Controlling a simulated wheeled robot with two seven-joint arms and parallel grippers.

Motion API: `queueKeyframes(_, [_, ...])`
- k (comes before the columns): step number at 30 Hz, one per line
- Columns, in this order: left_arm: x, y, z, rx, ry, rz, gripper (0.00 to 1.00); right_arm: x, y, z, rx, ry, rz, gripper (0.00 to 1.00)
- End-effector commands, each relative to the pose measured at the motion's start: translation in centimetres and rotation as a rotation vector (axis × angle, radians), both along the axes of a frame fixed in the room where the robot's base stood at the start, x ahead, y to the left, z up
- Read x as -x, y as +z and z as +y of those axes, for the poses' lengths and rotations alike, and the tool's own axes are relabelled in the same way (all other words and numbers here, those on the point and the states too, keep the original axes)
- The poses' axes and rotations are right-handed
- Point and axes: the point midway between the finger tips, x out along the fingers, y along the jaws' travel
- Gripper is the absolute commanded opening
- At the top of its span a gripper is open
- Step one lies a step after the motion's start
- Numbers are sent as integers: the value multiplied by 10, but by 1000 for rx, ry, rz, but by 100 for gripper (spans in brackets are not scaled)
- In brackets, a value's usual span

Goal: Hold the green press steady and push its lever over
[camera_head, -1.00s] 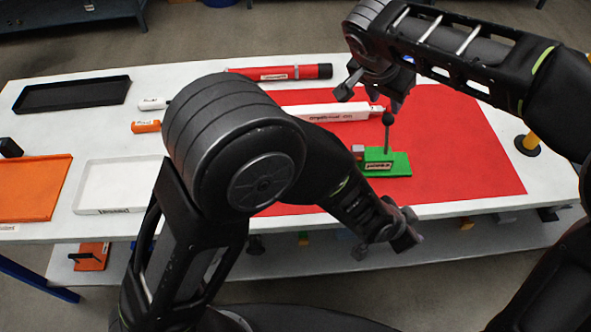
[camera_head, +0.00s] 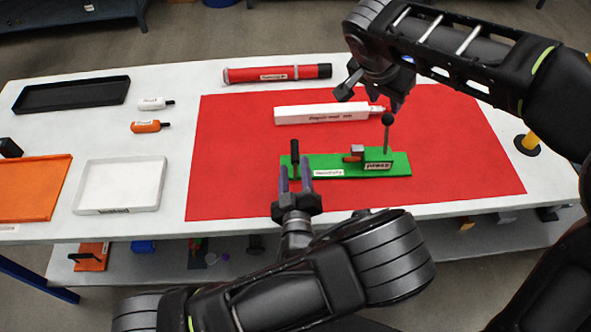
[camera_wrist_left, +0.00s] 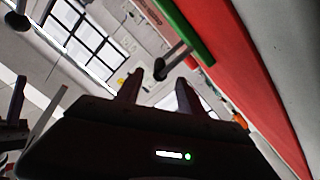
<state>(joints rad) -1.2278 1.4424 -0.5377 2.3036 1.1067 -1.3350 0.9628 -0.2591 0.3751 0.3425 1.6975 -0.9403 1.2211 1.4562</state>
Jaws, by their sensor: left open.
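The green press (camera_head: 340,165) lies on the red mat near the table's front edge. Its lever (camera_head: 388,135), a grey rod with a dark ball knob, stands upright at the right end. A black upright handle (camera_head: 295,150) stands at the left end. My left gripper (camera_head: 295,180) is open at the handle, its fingers just in front of or beside it; contact is unclear. In the left wrist view the handle (camera_wrist_left: 174,60) is just beyond the open fingertips (camera_wrist_left: 171,77). My right gripper (camera_head: 371,97) is open, with spread fingers, above and behind the lever knob.
On the red mat (camera_head: 240,150) a white box (camera_head: 320,114) lies behind the press. A red tube (camera_head: 277,74) lies at the back. White and orange small tubes (camera_head: 150,127) and a white tray (camera_head: 120,186) are at the left. The mat left of the press is clear.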

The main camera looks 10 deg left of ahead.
Motion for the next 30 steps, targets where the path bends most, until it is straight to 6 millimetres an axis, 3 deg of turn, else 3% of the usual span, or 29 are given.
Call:
queueKeyframes(16, [-9,-2,0,-5,-7,0,46,0,0,0,0,0,0,36])
queueKeyframes(30, [-69,-3,11,-5,-9,1,46,0,0,0,0,0,0,36])
